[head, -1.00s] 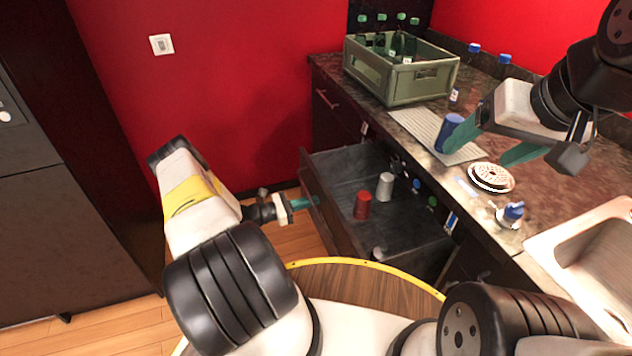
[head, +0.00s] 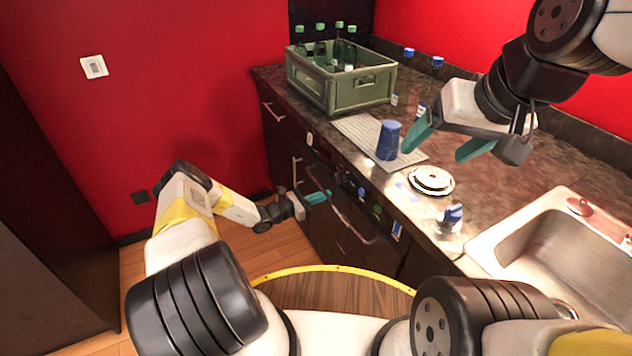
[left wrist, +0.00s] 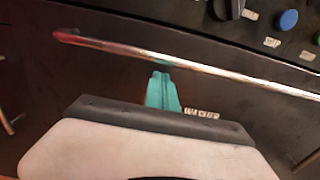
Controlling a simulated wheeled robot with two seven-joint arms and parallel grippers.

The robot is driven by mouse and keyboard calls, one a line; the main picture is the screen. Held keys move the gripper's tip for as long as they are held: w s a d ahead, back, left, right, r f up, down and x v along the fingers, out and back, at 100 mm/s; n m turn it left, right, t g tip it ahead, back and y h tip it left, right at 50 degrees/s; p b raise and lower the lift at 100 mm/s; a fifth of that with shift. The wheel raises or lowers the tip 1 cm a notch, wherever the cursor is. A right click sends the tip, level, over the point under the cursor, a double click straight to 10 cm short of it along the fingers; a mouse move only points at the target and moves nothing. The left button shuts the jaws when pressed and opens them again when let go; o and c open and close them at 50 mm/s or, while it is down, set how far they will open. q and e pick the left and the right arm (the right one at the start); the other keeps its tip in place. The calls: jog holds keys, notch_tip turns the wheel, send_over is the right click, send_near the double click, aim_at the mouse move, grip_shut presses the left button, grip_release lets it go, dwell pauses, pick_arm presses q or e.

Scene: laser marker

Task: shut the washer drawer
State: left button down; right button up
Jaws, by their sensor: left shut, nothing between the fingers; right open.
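The dark washer drawer (head: 338,232) is in the front of the counter in the head view. Its front looks flush with the cabinet and no inside shows. In the left wrist view its front (left wrist: 85,75) carries a metal bar handle (left wrist: 215,71) and a partly covered label reading like "WASHER" (left wrist: 201,113). My left gripper (head: 327,195) is shut and empty, with its teal fingertips (left wrist: 162,77) at the drawer front just below the handle; I cannot tell whether they touch. My right gripper (head: 436,147) is open and empty above the counter.
A blue cup (head: 388,140) stands on the ribbed mat (head: 357,128), near my right gripper. A green crate of bottles (head: 335,92) stands behind it. A white round plate (head: 432,181) and the sink (head: 550,240) are to the right. Knobs and buttons (left wrist: 288,19) sit above the drawer.

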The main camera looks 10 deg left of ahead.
pick_arm(q)
jog(key=shift+x, duration=1)
jog(key=shift+r, duration=0.15)
jog(key=shift+w, duration=0.1)
